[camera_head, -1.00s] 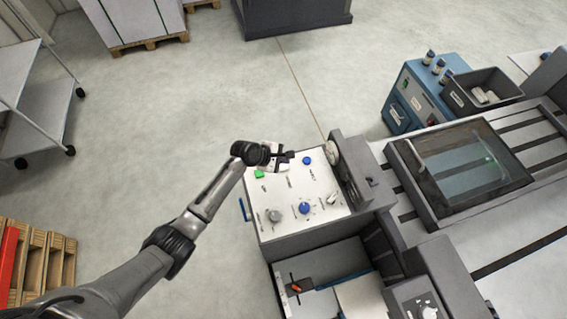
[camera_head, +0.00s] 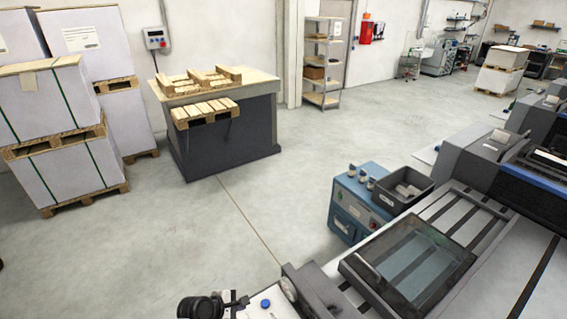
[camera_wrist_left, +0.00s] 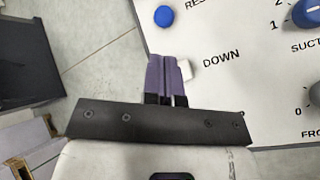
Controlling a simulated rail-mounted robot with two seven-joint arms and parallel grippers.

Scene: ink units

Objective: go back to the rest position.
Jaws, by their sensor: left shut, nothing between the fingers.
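My left gripper (camera_head: 240,302) is at the bottom edge of the head view, left of a blue button on the white control panel (camera_head: 255,313). In the left wrist view its purple fingers (camera_wrist_left: 168,72) are shut together with nothing between them. They are over the panel's edge, beside a small white button (camera_wrist_left: 185,69) and the word DOWN. Whether they touch the panel cannot be told. My right gripper is in no view.
The panel carries a blue button (camera_wrist_left: 164,16) and a blue knob (camera_wrist_left: 308,12). A blue unit (camera_head: 352,205) with a dark bin (camera_head: 402,188) stands behind the machine bed. Wrapped stacks on pallets (camera_head: 65,130) and a dark bench (camera_head: 228,140) stand farther back. Open floor lies between.

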